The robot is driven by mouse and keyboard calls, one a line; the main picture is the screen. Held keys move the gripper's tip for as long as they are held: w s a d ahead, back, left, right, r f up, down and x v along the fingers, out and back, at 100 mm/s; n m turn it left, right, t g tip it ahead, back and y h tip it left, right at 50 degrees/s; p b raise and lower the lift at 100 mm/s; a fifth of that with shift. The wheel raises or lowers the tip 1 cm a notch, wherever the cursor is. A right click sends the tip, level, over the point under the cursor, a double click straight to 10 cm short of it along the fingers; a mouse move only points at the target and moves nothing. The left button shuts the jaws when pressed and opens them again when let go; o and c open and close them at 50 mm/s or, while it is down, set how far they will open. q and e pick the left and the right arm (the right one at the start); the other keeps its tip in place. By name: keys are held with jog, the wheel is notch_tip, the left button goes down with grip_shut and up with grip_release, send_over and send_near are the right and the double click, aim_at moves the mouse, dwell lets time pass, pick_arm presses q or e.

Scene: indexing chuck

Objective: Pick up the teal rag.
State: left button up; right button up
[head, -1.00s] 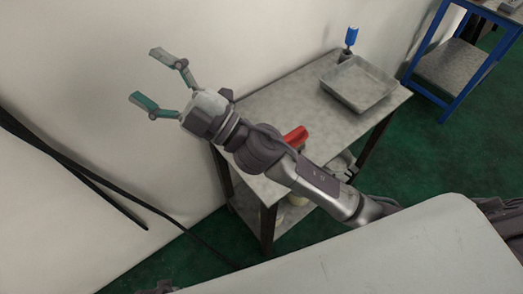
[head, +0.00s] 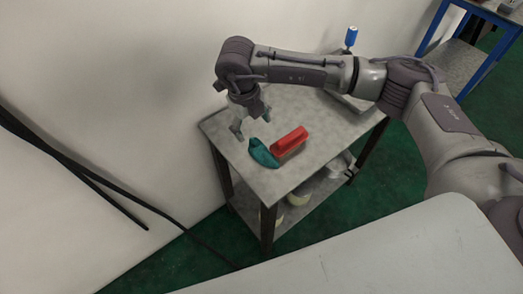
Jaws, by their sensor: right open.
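The teal rag (head: 263,154) lies crumpled on the grey top of the small table, near its left front corner. It is just left of a red object, close beside it. My right gripper (head: 251,124) points down over the table, a little behind the rag in the picture. Its fingers are spread and nothing shows between them. Whether the fingertips touch the tabletop is hard to tell. My left gripper is out of view.
The red block-like object (head: 289,140) is beside the rag. A grey tray (head: 352,104) stands farther back, partly hidden by my right arm, with a blue-topped item (head: 351,37) behind it. A wall borders the table's left side. The front tabletop (head: 280,180) is clear.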

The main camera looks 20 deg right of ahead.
send_over(258, 148)
jog(key=f, duration=0.5)
jog(key=shift+w+a, duration=0.25)
jog(key=shift+a, duration=0.1)
jog(key=shift+s+d+f+p, duration=0.15)
jog(key=shift+f+p, duration=0.2)
jog(key=shift+f, duration=1.05)
jog(key=shift+d+f+p, duration=0.15)
jog(key=shift+f+p, duration=0.15)
jog(key=shift+f, duration=1.05)
jog(key=c, duration=1.3)
